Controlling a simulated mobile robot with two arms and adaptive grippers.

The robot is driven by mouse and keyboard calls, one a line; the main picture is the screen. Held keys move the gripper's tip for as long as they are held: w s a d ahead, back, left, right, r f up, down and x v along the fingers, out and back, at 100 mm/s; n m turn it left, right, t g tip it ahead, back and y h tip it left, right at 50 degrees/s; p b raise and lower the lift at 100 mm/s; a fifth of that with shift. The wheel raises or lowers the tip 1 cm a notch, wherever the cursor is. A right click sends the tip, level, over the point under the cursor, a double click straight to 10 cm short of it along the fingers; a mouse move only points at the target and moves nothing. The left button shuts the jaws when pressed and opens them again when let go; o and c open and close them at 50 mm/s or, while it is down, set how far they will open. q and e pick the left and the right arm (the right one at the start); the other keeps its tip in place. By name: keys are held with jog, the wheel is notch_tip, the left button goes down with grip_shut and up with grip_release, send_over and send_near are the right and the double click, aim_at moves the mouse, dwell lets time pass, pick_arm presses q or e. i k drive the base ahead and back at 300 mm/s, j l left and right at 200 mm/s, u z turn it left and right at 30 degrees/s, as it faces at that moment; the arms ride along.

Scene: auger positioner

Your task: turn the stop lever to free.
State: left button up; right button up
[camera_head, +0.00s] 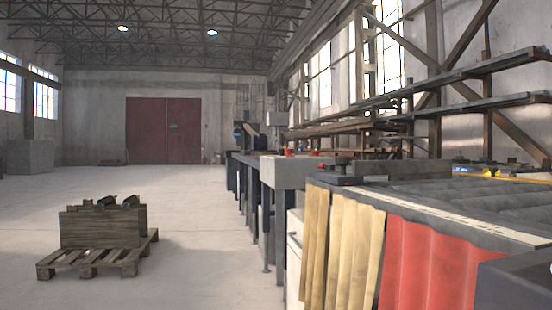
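I cannot make out the stop lever for certain in the head view. A long machine bench (262,175) runs away from me along the right side. A small red part (321,168) shows on it beside a dark block, and another small red part (289,149) shows farther back. They are too small to tell what they are. Neither of my grippers is in view.
Yellow strip curtains (341,250) and a red curtain (430,268) hang along the near table's side. A roller table (440,190) lies above them. A pallet with a wooden crate (103,228) stands at the left. The floor between is clear.

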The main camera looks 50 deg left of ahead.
aim_at(322, 167)
jog(key=k+j+u, duration=0.1)
jog(key=j+u, duration=0.15)
jog(key=u, duration=0.25)
jog(key=j+u, duration=0.25)
jog(key=u, duration=0.25)
